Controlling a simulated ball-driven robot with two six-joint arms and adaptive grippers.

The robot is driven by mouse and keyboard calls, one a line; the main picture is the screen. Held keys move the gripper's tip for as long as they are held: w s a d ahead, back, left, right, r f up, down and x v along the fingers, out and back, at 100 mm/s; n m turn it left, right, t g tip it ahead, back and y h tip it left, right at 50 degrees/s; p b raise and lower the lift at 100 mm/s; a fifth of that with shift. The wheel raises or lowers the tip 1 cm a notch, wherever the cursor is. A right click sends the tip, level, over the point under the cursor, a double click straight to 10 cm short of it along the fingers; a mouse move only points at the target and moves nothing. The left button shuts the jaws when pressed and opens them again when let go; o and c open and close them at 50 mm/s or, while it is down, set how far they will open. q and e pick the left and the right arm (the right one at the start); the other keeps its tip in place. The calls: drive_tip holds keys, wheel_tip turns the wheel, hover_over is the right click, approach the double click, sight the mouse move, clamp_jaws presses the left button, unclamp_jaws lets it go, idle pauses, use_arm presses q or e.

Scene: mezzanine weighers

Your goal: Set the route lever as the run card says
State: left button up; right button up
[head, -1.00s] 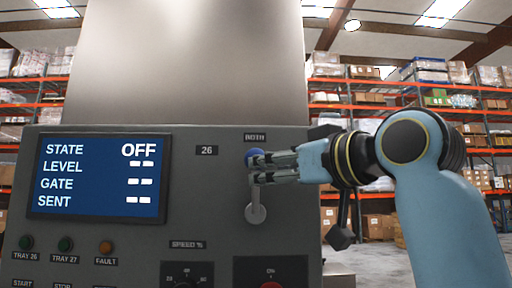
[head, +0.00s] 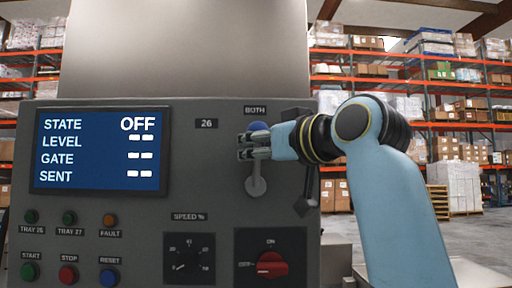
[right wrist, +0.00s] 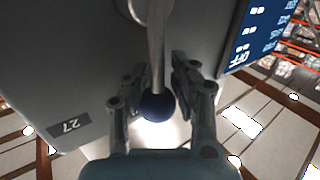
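The route lever (head: 256,184) is on the grey panel, its arm pointing up toward the BOTH label (head: 255,109), with a blue knob (head: 259,127) on top. The 26 label (head: 206,124) is to its left. The 27 label (right wrist: 70,127) shows in the right wrist view. My right gripper (head: 243,147) is at the lever, just below the knob. In the right wrist view its two fingers (right wrist: 157,83) stand apart on either side of the lever arm and blue knob (right wrist: 156,106), with gaps visible. My left gripper is not in view. No run card is legible.
The screen (head: 98,151) reads STATE OFF, with dashes for LEVEL, GATE and SENT. Below are lamps, START, STOP and RESET buttons, a speed dial (head: 188,260) and a red rotary switch (head: 270,263). Pallet racks stand far behind.

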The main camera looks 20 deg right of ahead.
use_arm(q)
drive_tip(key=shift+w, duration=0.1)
use_arm(e)
drive_tip(key=shift+w+d+r, duration=0.1)
drive_tip(key=shift+w, duration=0.05)
clamp_jaws()
drive_tip(key=shift+r, duration=0.1)
drive_tip(key=shift+s+d+f+m+t+b, duration=0.2)
drive_tip(key=shift+d+m+t+b, duration=0.25)
drive_tip(key=shift+m, duration=0.35)
drive_tip(key=shift+s+d+f+m+t+b, duration=0.15)
drive_tip(key=shift+d+m+t+b, duration=0.2)
drive_tip(key=shift+d+m+t, duration=0.35)
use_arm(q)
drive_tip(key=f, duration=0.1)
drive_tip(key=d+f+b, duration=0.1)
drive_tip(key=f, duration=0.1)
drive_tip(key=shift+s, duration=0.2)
use_arm(e)
drive_tip(key=m, duration=0.1)
drive_tip(key=m+t, duration=0.1)
drive_tip(key=m, duration=0.2)
drive_tip(key=shift+d+f+t, duration=0.25)
drive_tip(key=shift+f+t, duration=0.1)
drive_tip(key=shift+f, duration=0.05)
